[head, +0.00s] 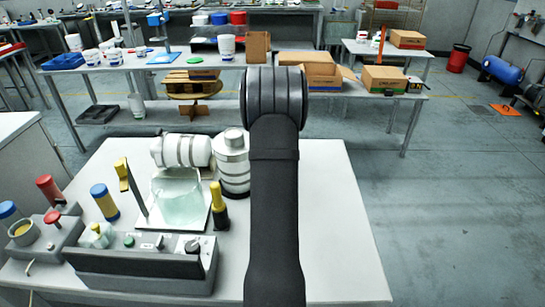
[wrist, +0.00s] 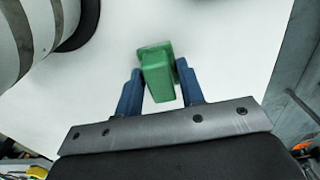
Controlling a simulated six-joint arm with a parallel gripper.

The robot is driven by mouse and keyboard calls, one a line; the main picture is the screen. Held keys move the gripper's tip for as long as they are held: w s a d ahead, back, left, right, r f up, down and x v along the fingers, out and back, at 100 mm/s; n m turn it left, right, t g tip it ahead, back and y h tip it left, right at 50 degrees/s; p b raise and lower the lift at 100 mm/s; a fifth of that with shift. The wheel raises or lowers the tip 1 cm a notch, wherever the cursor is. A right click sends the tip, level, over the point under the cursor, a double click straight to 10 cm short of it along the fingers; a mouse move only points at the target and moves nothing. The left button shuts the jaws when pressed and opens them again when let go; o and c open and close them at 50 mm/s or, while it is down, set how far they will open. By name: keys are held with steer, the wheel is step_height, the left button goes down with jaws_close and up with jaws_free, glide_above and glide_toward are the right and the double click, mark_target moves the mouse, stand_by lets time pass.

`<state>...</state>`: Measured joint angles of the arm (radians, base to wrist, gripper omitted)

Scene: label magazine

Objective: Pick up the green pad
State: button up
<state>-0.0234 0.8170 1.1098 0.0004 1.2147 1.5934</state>
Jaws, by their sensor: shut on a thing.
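The green pad (wrist: 158,76) is a small green block in the wrist view, between the two blue fingers of my gripper (wrist: 160,88). The fingers are shut on its sides, and it sticks out past their tips. White table surface shows behind it; I cannot tell whether the pad touches it. In the head view my dark arm hides the pad and the gripper.
The white table (head: 335,215) is clear to the right of my arm. A white-banded cylinder (head: 232,160) stands close left of the arm. A grey control box (head: 145,265), a glass container (head: 178,200) and colored handles crowd the table's left side.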

step_height(320, 180, up, 2)
steer(key=s+d+r, duration=0.5)
steer(key=d+r, duration=0.2)
steer(key=d, duration=0.3)
steer(key=shift+s, duration=0.4)
